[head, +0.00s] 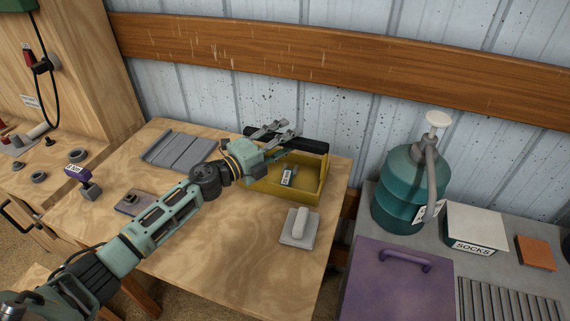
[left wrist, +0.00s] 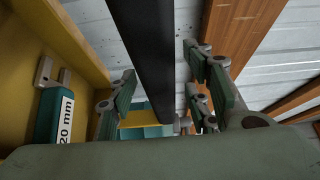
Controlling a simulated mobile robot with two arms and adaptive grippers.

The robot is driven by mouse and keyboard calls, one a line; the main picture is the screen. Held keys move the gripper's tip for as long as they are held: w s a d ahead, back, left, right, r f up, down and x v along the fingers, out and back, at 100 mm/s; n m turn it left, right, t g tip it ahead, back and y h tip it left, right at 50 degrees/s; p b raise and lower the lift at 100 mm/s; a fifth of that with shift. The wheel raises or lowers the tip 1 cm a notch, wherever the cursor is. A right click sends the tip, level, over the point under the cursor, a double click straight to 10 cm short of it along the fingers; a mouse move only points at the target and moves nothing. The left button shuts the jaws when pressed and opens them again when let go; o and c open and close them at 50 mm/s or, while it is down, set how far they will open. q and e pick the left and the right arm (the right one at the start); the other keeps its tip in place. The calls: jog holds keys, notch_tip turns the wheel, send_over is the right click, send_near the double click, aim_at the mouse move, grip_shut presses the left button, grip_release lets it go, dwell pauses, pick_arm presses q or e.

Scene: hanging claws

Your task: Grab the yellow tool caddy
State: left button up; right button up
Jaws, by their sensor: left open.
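The yellow tool caddy (head: 265,191) stands on the wooden table under my left gripper; its black handle (head: 312,146) runs along the top. The left wrist view shows the caddy's yellow wall (left wrist: 85,45) at left and the black handle (left wrist: 145,55). My left gripper (head: 280,131) is open at the handle. In the left wrist view the handle passes between the spread fingers (left wrist: 163,95), with gaps on both sides. A teal item labelled "20 mm" (left wrist: 62,125) sits inside the caddy. My forearm hides part of the caddy. My right gripper is not in view.
A teal tank (head: 400,188), a "SOCKS" box (head: 475,228) and a purple lid (head: 395,285) are at right. A wooden rail (head: 330,55) crosses the wall behind.

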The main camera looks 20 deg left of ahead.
pick_arm(q)
grip_shut()
dwell(0.3)
jog(key=shift+f, duration=0.1)
dwell(0.5)
